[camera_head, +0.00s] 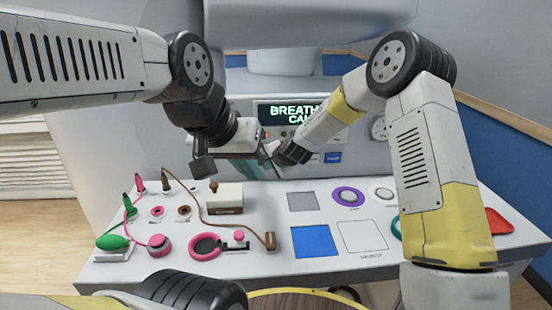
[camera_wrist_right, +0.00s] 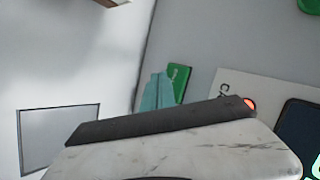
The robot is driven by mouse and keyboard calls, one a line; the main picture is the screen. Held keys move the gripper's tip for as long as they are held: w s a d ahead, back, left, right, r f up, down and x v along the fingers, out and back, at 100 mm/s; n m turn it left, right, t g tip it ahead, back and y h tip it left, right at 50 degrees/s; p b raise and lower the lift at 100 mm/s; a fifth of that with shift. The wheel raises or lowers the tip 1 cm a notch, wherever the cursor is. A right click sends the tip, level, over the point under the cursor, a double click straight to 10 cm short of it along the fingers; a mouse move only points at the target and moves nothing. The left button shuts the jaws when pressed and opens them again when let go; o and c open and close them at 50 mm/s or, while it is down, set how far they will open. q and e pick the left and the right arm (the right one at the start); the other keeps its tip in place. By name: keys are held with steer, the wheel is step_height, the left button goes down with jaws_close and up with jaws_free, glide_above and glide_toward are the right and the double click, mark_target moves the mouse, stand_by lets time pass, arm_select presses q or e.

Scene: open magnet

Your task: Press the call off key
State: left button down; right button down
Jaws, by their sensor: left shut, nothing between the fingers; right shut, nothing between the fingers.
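The key panel on the machine front carries a lit display (camera_head: 290,113) with green text, "BREATH" and "CAL" being readable. An orange-red round key (camera_wrist_right: 250,103) beside a partly hidden "CA" label shows in the right wrist view. I cannot tell for sure that it is the call off key. My left gripper (camera_head: 265,153) is shut and empty just in front of the panel. My right gripper (camera_head: 281,156) is shut and empty close beside it; its fingertips are mostly hidden. Whether either touches a key cannot be told.
A blue key (camera_head: 333,157) sits right of the grippers. A teal item (camera_wrist_right: 157,93) hangs near the panel.

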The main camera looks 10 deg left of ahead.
steer(key=shift+w, duration=0.15)
stand_by(0.7)
steer(key=shift+w+a, duration=0.15)
steer(key=shift+w, duration=0.15)
steer(key=shift+w+a, duration=0.1)
steer(key=shift+w, duration=0.35)
stand_by(0.6)
steer(key=shift+s, duration=0.15)
steer(key=shift+s+d, duration=0.25)
steer(key=shift+s, duration=0.45)
steer(key=shift+s, duration=0.15)
steer(key=shift+s+d, duration=0.25)
steer(key=shift+s, duration=0.5)
steer(key=shift+s+d, duration=0.2)
steer(key=shift+s, duration=0.6)
steer(key=shift+s+d, duration=0.25)
steer(key=shift+s, duration=0.5)
